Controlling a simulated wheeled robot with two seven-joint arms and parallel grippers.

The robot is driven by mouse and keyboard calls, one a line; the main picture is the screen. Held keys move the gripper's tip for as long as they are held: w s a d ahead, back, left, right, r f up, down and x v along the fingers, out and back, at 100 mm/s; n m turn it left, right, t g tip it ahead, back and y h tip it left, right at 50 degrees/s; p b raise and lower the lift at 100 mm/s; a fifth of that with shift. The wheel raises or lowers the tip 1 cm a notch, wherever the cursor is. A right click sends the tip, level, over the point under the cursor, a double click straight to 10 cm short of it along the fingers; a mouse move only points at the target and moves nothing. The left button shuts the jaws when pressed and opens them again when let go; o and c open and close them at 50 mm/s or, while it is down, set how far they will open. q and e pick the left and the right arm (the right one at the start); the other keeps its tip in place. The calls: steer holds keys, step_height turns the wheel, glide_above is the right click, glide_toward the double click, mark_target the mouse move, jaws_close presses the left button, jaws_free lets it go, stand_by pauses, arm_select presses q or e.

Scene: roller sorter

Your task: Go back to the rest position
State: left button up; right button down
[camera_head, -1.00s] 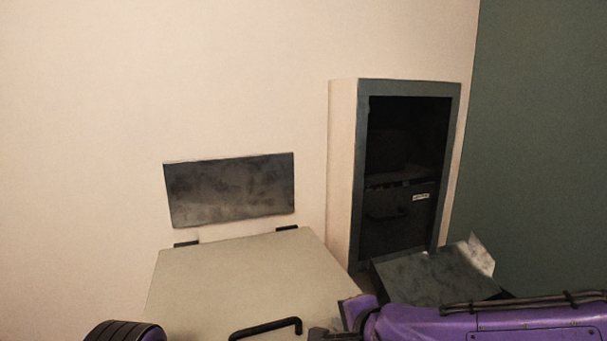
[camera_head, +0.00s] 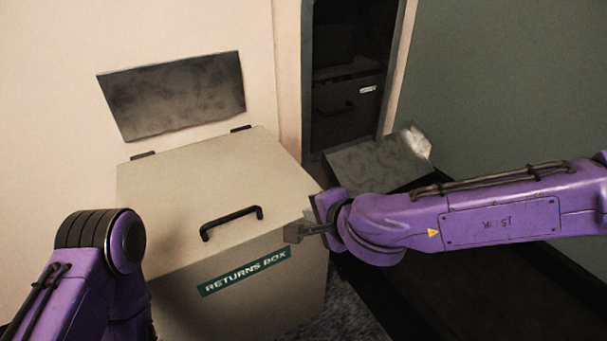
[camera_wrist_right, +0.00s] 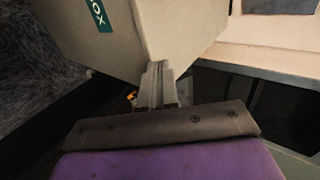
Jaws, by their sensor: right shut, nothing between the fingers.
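My right gripper (camera_head: 294,234) is in front of the right side of the returns box (camera_head: 190,268) in the head view. It is shut and empty. In the right wrist view its fingers (camera_wrist_right: 157,72) are together, with the box (camera_wrist_right: 185,25) beyond them. I cannot tell whether they touch it. The box is cream, with a closed lid (camera_head: 200,180), a black handle (camera_head: 231,223) and a green label reading "RETURNS BOX" (camera_head: 244,271). My left arm shows at the lower left of the head view, but its gripper is out of view.
A grey panel (camera_head: 172,96) is on the wall behind the box. A dark cabinet (camera_head: 347,100) stands at the back, with a grey flap (camera_head: 375,165) low in front of it. A green wall (camera_head: 500,90) bounds the right side.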

steer(key=s+d+f+n+g+h, duration=0.1)
steer(key=s+d+f+h, duration=0.2)
steer(key=d+f, duration=0.6)
steer(key=s+d+f+h, duration=0.2)
steer(key=s+d+f, duration=0.25)
steer(key=f, duration=0.75)
steer(key=s+d+f+n+g+h, duration=0.2)
steer(key=s+d+f, duration=0.4)
steer(key=s, duration=0.3)
steer(key=s+d+f+n+g+h, duration=0.1)
steer(key=s+d+f+n+g, duration=0.1)
steer(key=s+d+f, duration=0.6)
arm_select(q)
step_height(320, 180, up, 24)
steer(key=p, duration=2.3)
steer(key=shift+f, duration=0.15)
arm_select(e)
step_height(320, 180, up, 22)
steer(key=s+a+g, duration=0.1)
steer(key=s, duration=0.1)
steer(key=shift+s+a+r+n, duration=0.2)
steer(key=shift+s+a+n, duration=0.1)
steer(key=shift+n, duration=0.1)
arm_select(q)
steer(key=shift+d, duration=0.1)
